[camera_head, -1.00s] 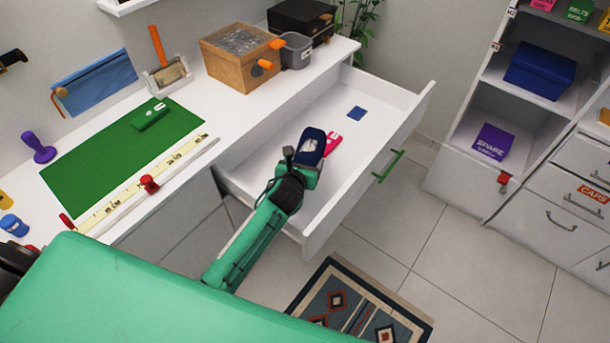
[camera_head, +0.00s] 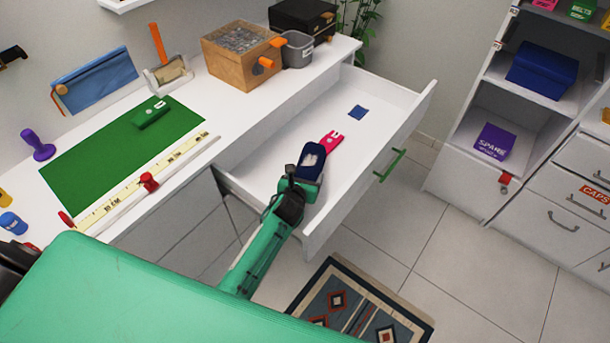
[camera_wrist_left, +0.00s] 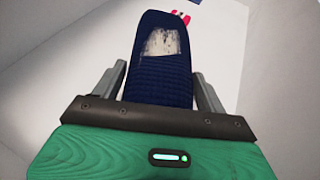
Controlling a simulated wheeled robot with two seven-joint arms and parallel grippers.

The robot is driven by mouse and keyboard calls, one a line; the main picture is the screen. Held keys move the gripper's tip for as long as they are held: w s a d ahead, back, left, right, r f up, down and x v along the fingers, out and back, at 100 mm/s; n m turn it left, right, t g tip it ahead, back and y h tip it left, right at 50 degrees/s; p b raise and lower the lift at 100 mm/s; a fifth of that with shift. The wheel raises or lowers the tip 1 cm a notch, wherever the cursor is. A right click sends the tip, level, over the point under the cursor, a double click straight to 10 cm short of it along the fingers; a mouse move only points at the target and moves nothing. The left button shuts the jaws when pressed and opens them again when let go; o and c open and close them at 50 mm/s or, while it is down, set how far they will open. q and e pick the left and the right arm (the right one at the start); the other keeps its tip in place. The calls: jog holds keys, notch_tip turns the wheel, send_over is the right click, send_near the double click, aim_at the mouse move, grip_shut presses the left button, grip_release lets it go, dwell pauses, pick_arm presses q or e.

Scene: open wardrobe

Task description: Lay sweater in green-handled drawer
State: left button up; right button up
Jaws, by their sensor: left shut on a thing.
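The sweater (camera_head: 312,155) is a small folded navy knit with a pale patch on top. It is inside the open white drawer with the green handle (camera_head: 389,166), toward the drawer's near left end. My left gripper (camera_head: 304,180) is shut on the sweater's near end. In the left wrist view the sweater (camera_wrist_left: 160,78) lies between the two grey fingers (camera_wrist_left: 160,92) and points away from me. I cannot tell whether its underside touches the drawer floor. My right gripper is not in view.
The desk holds a green mat (camera_head: 90,170), a ruler (camera_head: 140,184) and a wooden box (camera_head: 228,65).

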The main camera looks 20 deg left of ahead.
pick_arm(q)
jog(key=shift+f, duration=0.3)
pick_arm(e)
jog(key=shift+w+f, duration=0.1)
pick_arm(q)
jog(key=o, duration=1.2)
jog(key=shift+c, duration=0.2)
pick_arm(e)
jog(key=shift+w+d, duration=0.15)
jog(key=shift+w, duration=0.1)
pick_arm(q)
jog(key=shift+r, duration=0.25)
jog(key=v, duration=0.3)
jog(key=shift+r, duration=0.25)
jog(key=v, duration=0.9)
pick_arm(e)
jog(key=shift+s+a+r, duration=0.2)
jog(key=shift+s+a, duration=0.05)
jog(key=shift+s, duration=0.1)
